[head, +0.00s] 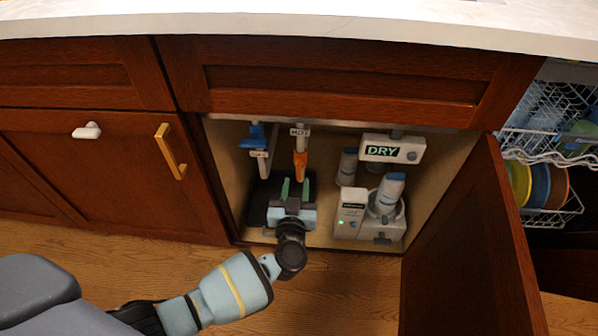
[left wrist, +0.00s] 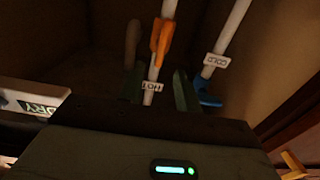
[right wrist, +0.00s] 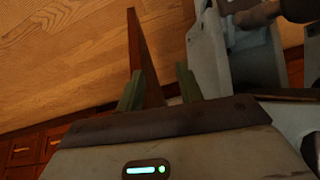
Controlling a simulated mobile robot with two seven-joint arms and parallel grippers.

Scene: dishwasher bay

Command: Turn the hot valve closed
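The hot valve's orange handle (head: 300,166) is inside the open cabinet, below its HOT tag, and points roughly along its white pipe. In the left wrist view the orange handle (left wrist: 162,42) also lies nearly along the pipe. My left gripper (head: 295,188) is open just below and in front of the handle. In the left wrist view its fingers (left wrist: 157,85) stand either side of the pipe and HOT tag; contact cannot be told. My right gripper (right wrist: 159,88) is open and empty, outside the head view.
The cold valve's blue handle (head: 252,137) is close on the left, set across its pipe. A DRY unit (head: 393,150) and a grey device (head: 351,212) fill the cabinet's right side. The open cabinet door (head: 467,240) stands right of the opening, beside a loaded dishwasher rack (head: 548,215).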

